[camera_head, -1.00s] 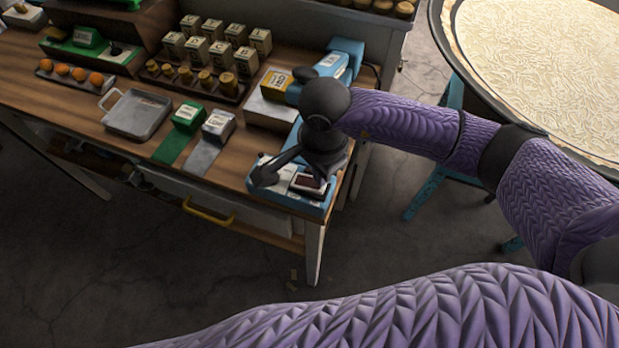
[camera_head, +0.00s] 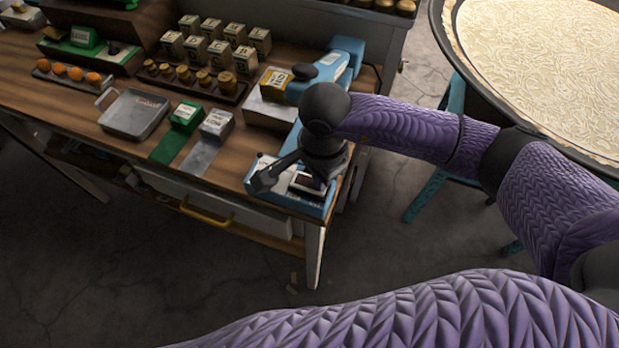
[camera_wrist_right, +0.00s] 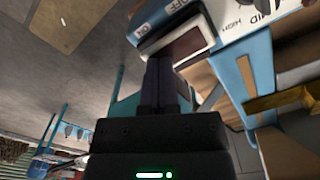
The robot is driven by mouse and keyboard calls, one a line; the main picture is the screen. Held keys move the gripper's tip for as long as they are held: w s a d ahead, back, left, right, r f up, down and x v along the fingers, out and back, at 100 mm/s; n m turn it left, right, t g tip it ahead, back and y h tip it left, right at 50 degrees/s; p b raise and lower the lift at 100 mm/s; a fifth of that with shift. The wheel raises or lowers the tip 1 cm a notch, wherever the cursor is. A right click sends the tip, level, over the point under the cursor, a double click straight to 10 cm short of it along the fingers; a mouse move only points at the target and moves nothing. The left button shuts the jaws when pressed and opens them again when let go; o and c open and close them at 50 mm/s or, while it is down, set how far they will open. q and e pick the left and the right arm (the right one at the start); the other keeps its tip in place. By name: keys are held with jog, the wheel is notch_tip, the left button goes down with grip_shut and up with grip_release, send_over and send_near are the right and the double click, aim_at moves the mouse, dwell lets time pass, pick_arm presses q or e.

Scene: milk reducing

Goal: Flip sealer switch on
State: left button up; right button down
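The blue sealer (camera_head: 318,208) stands at the right end of the wooden table. Its dark red rocker switch (camera_head: 307,182) sits in a white frame under my right gripper (camera_head: 319,176). The arm partly hides the sealer in the head view. My left gripper is out of view.
A large round pan (camera_head: 450,45) stands at right. The floor in front is clear.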

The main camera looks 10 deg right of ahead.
notch_tip(320, 180, up, 6)
jog(key=p, duration=0.4)
jog(key=shift+r+p, duration=0.45)
jog(key=shift+r, duration=0.1)
jog(key=shift+f, duration=0.1)
